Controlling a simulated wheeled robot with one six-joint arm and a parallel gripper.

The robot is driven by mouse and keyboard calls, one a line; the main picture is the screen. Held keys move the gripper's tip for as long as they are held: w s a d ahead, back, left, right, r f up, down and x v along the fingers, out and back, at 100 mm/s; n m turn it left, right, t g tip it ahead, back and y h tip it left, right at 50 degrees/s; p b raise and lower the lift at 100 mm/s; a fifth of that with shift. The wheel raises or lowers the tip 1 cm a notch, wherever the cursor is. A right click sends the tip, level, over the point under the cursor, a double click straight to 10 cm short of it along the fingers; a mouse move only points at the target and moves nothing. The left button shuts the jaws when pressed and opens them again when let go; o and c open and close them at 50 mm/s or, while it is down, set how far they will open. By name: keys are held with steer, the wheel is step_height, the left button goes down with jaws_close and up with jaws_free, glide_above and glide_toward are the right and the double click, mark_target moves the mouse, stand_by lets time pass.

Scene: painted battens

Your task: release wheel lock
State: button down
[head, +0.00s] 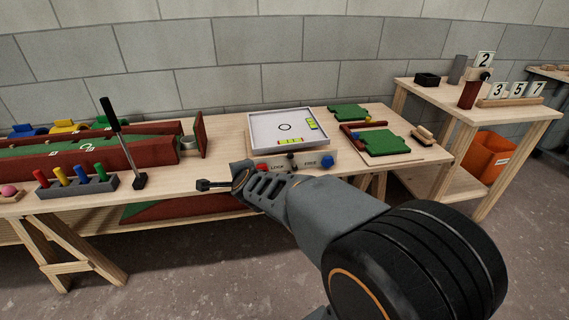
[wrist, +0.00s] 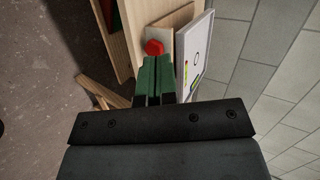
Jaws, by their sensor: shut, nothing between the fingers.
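A pale panel (head: 300,162) with dark lettering, too small to read surely, is fixed at the table's front edge. It has a red button (head: 262,166) at its left, a dark knob or lever (head: 292,158) in its middle and a blue button (head: 327,160) at its right. My gripper (head: 203,185) is shut and empty, in front of the table edge and left of the panel. In the wrist view my gripper fingers (wrist: 154,72) are together and the red button (wrist: 154,47) shows just beyond their tips; contact cannot be told. My arm partly covers the panel's lower edge.
A white tray (head: 252,139) stands behind the panel. A black upright stick (head: 122,145) and a grey rack of coloured pegs (head: 100,187) are at the left. Green boards (head: 385,142) lie at the right. The floor (head: 190,270) before the table is clear.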

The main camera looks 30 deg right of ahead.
steer(key=s+a+f+n+g+y, duration=0.45)
steer(key=s+a+n, duration=0.25)
steer(key=s+n, duration=0.45)
steer(key=s+d+f+n+g+h, duration=0.1)
steer(key=s+d+n+g+h, duration=0.1)
steer(key=s+n+g, duration=0.3)
steer(key=s+d+n, duration=0.1)
steer(key=s+n, duration=0.1)
steer(key=n, duration=0.1)
steer(key=shift+f, duration=0.4)
steer(key=shift+s, duration=0.1)
